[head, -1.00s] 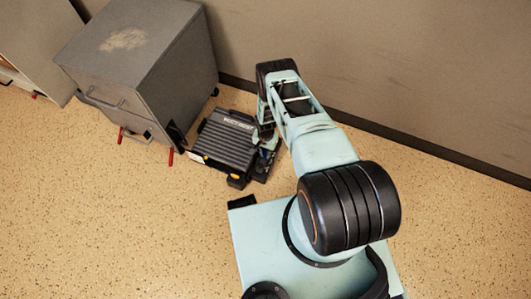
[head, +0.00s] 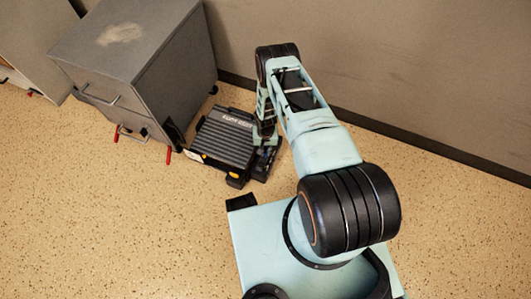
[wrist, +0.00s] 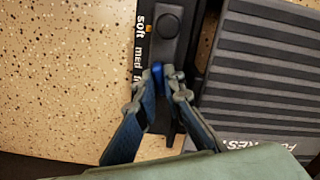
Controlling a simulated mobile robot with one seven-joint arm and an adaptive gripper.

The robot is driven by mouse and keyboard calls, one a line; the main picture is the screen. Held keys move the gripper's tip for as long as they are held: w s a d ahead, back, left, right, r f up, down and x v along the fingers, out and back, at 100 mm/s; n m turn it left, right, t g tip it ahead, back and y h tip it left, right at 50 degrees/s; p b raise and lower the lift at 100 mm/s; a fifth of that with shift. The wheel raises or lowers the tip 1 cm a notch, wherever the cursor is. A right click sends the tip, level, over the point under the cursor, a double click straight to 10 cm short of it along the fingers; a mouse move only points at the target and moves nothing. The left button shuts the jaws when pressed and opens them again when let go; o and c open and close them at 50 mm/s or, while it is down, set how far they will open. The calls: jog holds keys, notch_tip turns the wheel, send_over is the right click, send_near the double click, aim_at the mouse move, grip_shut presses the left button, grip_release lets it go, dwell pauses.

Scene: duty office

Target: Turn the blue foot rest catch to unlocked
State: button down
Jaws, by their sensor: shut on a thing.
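The dark grey ribbed foot rest (head: 222,137) lies on the floor, and its ribbed top also shows at the right of the wrist view (wrist: 265,75). The blue catch (wrist: 157,78) sits on the black side strip (wrist: 166,45) of the foot rest, between my fingertips. My gripper (wrist: 160,75) is shut on the blue catch. In the head view my gripper (head: 266,138) is at the foot rest's right side, and the catch is hidden there. The strip carries the words "soft" and "med"; a further word is partly covered by a finger.
A grey cabinet (head: 135,60) with red-tipped legs stands close to the left of the foot rest. The wall (head: 400,70) and its dark skirting run behind. Speckled floor (head: 120,220) is clear at the front left. A round black knob (wrist: 167,22) sits on the strip.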

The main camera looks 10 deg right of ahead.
jog(key=n+b, duration=0.1)
jog(key=n, duration=0.1)
jog(key=n+b, duration=0.1)
jog(key=shift+f+n, duration=0.2)
jog(key=shift+n, duration=0.2)
jog(key=n+b, duration=0.3)
jog(key=n, duration=0.1)
jog(key=n+b, duration=0.1)
jog(key=n, duration=0.4)
jog(key=shift+r, duration=0.15)
jog(key=shift+n, duration=0.4)
jog(key=c, duration=2.3)
grip_release()
notch_tip(320, 180, up, 12)
